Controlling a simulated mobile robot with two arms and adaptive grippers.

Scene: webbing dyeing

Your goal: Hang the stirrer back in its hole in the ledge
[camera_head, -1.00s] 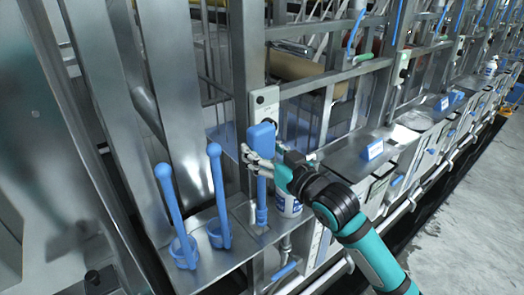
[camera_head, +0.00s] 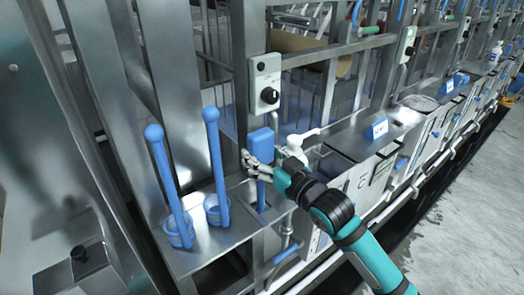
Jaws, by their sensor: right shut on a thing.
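The blue stirrer (camera_head: 260,144) is upright in my right gripper (camera_head: 253,166), which is shut on its shaft just below the broad paddle-like top. Its lower shaft reaches down to the metal ledge (camera_head: 208,243), at a dark opening near the ledge's right end. The lower tip is hidden, and I cannot tell how deep it sits in the hole. My right arm comes in from the lower right. My left gripper is not in view.
Two blue long-handled dippers (camera_head: 167,185) (camera_head: 217,170) stand on the ledge to the left of the stirrer. A grey control box with a black knob (camera_head: 268,95) is on the post behind. A white-topped item (camera_head: 298,143) is close behind my gripper.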

